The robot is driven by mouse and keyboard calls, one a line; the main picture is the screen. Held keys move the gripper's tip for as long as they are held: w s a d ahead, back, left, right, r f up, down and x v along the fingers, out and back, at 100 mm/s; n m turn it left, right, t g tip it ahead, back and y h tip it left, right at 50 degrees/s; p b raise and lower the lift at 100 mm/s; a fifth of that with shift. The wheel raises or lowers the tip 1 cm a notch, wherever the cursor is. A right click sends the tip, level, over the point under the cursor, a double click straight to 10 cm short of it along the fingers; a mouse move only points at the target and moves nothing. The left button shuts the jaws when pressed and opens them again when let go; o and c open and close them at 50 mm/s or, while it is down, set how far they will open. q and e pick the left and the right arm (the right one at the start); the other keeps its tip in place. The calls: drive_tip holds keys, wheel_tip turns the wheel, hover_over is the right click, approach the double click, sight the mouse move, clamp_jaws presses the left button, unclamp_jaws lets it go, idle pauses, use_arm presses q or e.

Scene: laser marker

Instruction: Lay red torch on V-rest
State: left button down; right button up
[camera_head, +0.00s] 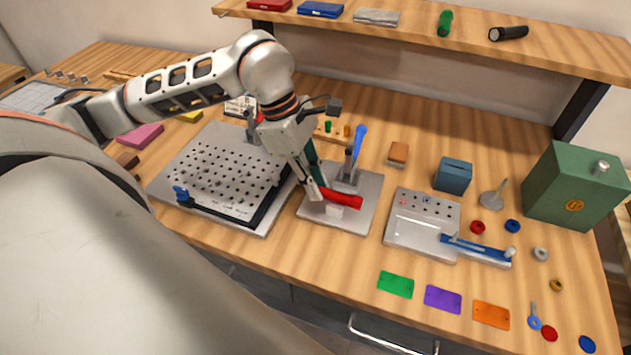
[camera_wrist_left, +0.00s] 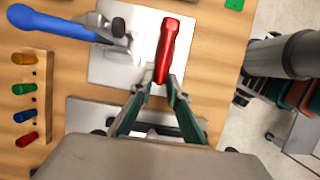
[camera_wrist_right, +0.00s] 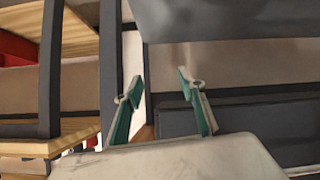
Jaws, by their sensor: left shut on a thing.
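The red torch (camera_head: 346,200) lies roughly level over a grey plate (camera_head: 362,218) in the head view. My left gripper (camera_head: 318,192) is shut on one end of it. In the left wrist view the torch (camera_wrist_left: 168,45) points away from the fingertips (camera_wrist_left: 160,84) over the pale plate. A small pale block (camera_head: 336,212), which looks like the V-rest, shows just below the torch; the torch hides most of it. I cannot tell whether they touch. My right gripper (camera_wrist_right: 160,88) is open and empty, beside a dark grey surface, away from the torch.
A blue-handled lever (camera_head: 358,142) stands behind the torch on the same plate. A perforated bed (camera_head: 225,170) is to the left, a metal fixture with a blue bar (camera_head: 420,228) to the right. Colored cards, including a green one (camera_head: 396,284), lie in front. A shelf (camera_head: 420,35) runs behind.

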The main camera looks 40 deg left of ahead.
use_arm(q)
drive_tip(key=shift+f, duration=0.2)
drive_tip(key=c, duration=2)
unclamp_jaws()
drive_tip(key=shift+o, duration=0.2)
drive_tip(key=shift+r, duration=0.15)
drive_tip(key=shift+a+r, duration=0.1)
drive_tip(key=shift+r, duration=0.2)
drive_tip(key=v, duration=1.1)
drive_tip(key=shift+r, duration=0.25)
drive_tip(key=shift+s+a+f, duration=0.1)
drive_tip(key=shift+s, duration=0.05)
